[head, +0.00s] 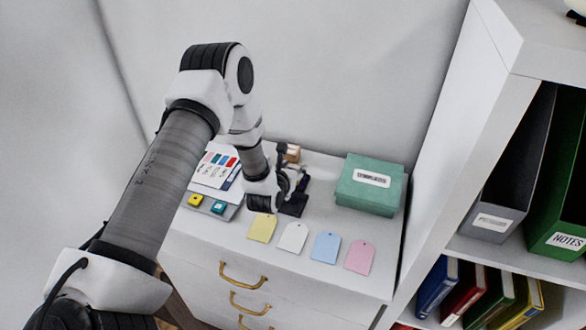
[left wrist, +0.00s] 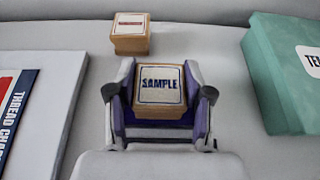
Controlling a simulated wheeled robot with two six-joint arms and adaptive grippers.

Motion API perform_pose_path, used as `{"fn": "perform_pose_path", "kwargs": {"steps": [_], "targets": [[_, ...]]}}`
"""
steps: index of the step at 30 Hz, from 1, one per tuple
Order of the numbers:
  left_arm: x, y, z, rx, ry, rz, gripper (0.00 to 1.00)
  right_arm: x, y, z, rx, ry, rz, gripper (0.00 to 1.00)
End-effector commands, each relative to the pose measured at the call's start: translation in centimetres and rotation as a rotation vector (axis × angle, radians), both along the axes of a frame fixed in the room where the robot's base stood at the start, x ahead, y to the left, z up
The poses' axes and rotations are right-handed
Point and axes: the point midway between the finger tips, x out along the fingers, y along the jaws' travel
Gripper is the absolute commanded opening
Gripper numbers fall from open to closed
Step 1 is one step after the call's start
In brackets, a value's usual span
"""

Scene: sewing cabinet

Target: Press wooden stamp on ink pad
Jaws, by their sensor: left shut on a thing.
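A wooden stamp (left wrist: 160,92) with a white top label reading SAMPLE sits between the fingers of my left gripper (left wrist: 158,110), which is shut on it. Purple (left wrist: 160,133) shows around the stamp's near side in the left wrist view. I cannot tell whether the stamp's underside touches the pad. My right gripper is not in view.
A second wooden stamp (left wrist: 131,35) stands behind the held one. A green box (head: 370,185) stands to the right. A thread chart (head: 216,168) lies left. Yellow (head: 262,228), white (head: 293,238), blue (head: 325,247) and pink (head: 360,257) tags lie along the front. A shelf (head: 500,110) rises at right.

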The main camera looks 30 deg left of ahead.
Motion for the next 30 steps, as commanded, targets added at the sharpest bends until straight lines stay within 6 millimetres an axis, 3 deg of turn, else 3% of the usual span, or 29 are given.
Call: {"fn": "perform_pose_path", "kwargs": {"steps": [7, 30], "targets": [[0.0, 0.0, 0.4, 0.000, 0.001, 0.000, 0.16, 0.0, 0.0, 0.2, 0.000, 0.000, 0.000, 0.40], [0.0, 0.0, 6.0, -0.001, 0.000, 0.000, 0.16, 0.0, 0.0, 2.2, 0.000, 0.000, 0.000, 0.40]]}}
